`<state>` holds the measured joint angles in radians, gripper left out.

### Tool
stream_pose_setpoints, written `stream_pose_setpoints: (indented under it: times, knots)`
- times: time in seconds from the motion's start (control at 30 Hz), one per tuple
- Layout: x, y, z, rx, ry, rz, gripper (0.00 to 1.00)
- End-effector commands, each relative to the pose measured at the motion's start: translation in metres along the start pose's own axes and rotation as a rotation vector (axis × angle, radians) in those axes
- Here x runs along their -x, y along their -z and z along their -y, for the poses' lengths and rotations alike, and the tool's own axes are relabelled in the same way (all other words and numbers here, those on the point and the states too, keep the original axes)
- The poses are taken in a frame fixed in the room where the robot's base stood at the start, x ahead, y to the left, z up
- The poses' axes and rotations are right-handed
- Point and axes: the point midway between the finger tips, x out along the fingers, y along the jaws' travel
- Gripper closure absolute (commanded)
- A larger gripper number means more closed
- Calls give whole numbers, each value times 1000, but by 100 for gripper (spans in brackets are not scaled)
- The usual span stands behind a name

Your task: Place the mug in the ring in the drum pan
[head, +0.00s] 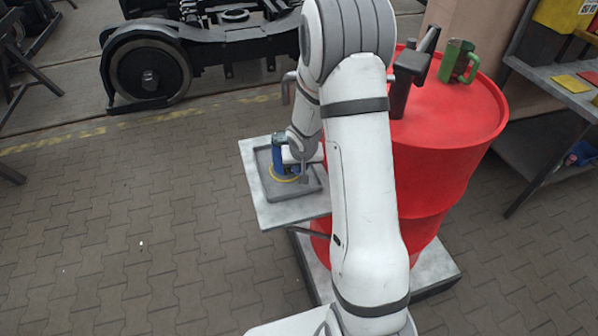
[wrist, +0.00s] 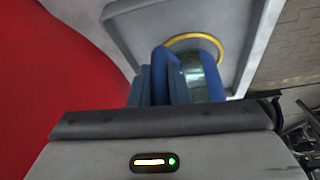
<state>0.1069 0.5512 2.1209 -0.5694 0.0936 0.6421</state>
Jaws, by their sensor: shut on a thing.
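A blue mug with a grey-green band (head: 279,153) is held by my gripper (head: 296,156), which is shut on it over the grey pan (head: 314,186). The pan sits on a pale shelf beside the red drum. The yellow ring (head: 287,180) lies in the pan, at the mug's lower end. In the wrist view the mug (wrist: 205,83) hides part of the ring (wrist: 196,36). I cannot tell whether the mug touches the pan floor or stands inside the ring. The fingertips are mostly hidden.
A green mug (head: 459,62) and a dark upright object (head: 401,92) stand on the red drum (head: 440,125). A shelf rack (head: 545,80) with yellow items is at right. A bogie wheel (head: 148,75) is at upper left. Paved floor at left is clear.

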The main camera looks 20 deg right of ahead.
Motion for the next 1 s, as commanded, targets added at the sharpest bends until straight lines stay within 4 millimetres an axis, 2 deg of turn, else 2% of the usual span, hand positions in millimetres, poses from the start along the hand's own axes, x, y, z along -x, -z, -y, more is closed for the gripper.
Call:
stream_pose_setpoints:
  times: [0.07,0.43,0.47,0.7,1.0]
  knots:
    - [-9,-4,0,0,1,0,100]
    - [-10,-4,1,1,1,0,100]
    - [-11,-4,1,1,1,0,83]
    - [-10,-4,1,2,1,0,64]
    - [-8,-3,2,3,1,0,62]
